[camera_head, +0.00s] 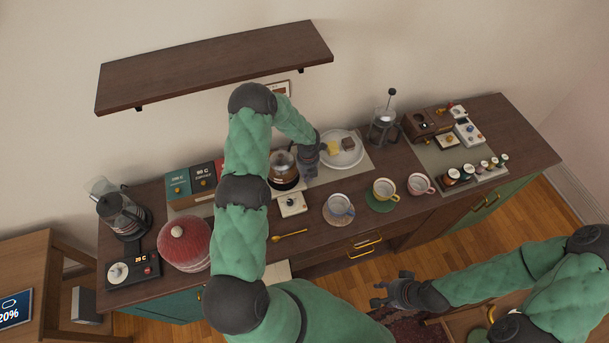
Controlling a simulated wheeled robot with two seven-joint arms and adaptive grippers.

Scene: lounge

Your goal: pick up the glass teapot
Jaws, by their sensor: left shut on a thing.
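The glass teapot (283,172), holding brown liquid, is near the back of the dark wooden counter. My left gripper (308,163) reaches down at the teapot's right side and is shut on it; the fingers and the part they grip are mostly hidden by the hand. I cannot tell whether the teapot is clear of the surface below it. My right gripper (381,293) is open and empty, in front of the counter.
A white plate (352,157) with food is right of the teapot. A small white device (292,203) and cups (338,206) stand in front. A red cozy (185,243) is left. A shelf (215,64) hangs above.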

